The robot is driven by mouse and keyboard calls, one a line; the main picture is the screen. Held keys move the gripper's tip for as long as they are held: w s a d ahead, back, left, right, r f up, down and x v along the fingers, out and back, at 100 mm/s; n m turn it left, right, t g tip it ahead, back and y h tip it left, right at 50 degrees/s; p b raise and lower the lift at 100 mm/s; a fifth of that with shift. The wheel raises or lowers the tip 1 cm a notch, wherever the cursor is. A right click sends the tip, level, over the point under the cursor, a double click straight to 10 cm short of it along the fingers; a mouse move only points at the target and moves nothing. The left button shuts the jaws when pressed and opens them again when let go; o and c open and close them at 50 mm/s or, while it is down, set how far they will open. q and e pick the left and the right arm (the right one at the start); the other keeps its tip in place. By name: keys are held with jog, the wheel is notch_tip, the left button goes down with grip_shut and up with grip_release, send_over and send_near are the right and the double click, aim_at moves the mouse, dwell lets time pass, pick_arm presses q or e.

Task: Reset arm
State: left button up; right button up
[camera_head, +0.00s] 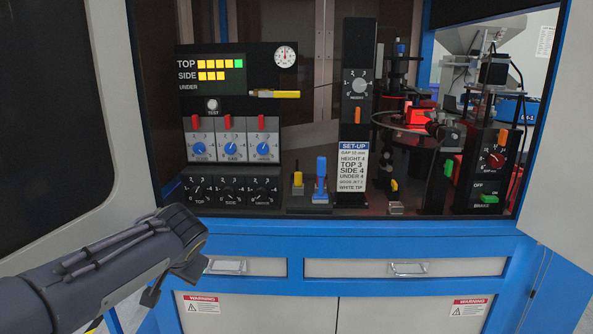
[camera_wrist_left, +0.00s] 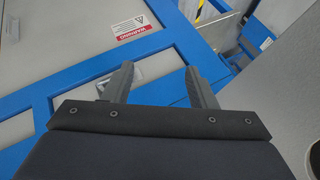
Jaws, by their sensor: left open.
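My left arm comes in from the lower left in the head view, with its left gripper (camera_head: 172,279) low in front of the blue cabinet edge. In the left wrist view the two fingers of the left gripper (camera_wrist_left: 160,80) are apart with nothing between them. A drawer handle and the blue cabinet frame (camera_wrist_left: 70,87) show behind the fingers. My right gripper is in neither view.
The machine's control panel (camera_head: 230,132) with knobs and red switches stands above the blue ledge (camera_head: 350,240). A set-up sign (camera_head: 352,166) is in the middle. Drawers with handles (camera_head: 408,268) lie below. Open doors (camera_head: 565,190) flank both sides.

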pick_arm(q)
jog(key=s+a+f+n+g+h, duration=0.15)
jog(key=s+f+h, duration=0.25)
jog(key=s, duration=1)
jog(key=s+d+f+n+h+p, duration=0.1)
jog(key=s+d+f+n+h, duration=0.15)
jog(key=s, duration=0.55)
jog(key=s+d+f+n+h, duration=0.15)
jog(key=s+d, duration=0.25)
jog(key=s, duration=0.4)
notch_tip(320, 180, up, 12)
jog(key=p, duration=1.2)
jog(key=shift+a+m+t+p, duration=0.3)
jog(key=shift+m+t, duration=0.05)
jog(key=shift+m, duration=0.1)
